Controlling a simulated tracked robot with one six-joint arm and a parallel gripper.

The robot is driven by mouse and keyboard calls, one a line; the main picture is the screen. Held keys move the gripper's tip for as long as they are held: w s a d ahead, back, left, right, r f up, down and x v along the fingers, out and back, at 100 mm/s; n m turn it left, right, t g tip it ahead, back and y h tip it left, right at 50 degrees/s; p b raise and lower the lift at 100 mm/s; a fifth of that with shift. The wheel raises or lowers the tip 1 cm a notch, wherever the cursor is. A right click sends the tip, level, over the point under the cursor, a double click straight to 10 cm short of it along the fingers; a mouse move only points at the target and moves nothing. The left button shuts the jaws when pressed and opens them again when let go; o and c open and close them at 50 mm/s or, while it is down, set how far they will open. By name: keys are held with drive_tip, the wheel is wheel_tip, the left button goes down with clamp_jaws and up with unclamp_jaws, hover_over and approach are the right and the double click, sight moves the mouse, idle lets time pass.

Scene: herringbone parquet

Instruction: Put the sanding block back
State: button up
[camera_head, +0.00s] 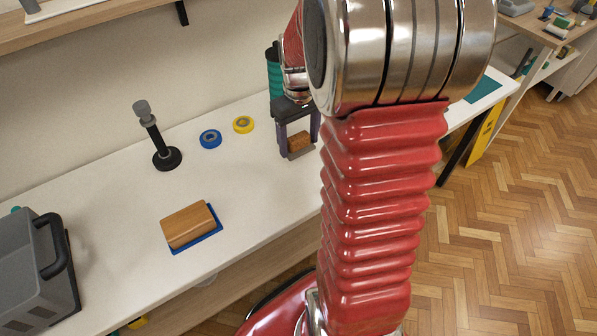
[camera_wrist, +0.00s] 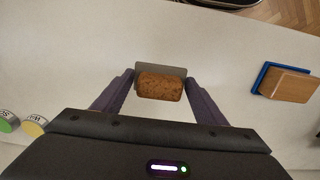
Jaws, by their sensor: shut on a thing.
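The sanding block (camera_head: 300,142) is a small brown, cork-like block with a flat grey piece at its underside. It also shows in the wrist view (camera_wrist: 160,87), with the grey piece visible along its far edge. My gripper (camera_head: 297,145) points down and is shut on the block's two ends, one dark finger on each side. In the wrist view my gripper (camera_wrist: 161,84) spans the block over the white worktop. I cannot tell how far the block is above the worktop.
A teal cylinder (camera_head: 272,75) stands behind my gripper.

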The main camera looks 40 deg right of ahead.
drive_tip(key=shift+f, duration=3.1)
drive_tip(key=shift+f, duration=1.85)
drive_tip(key=shift+f, duration=0.1)
drive_tip(key=o, duration=1.1)
wheel_tip(320, 180, up, 12)
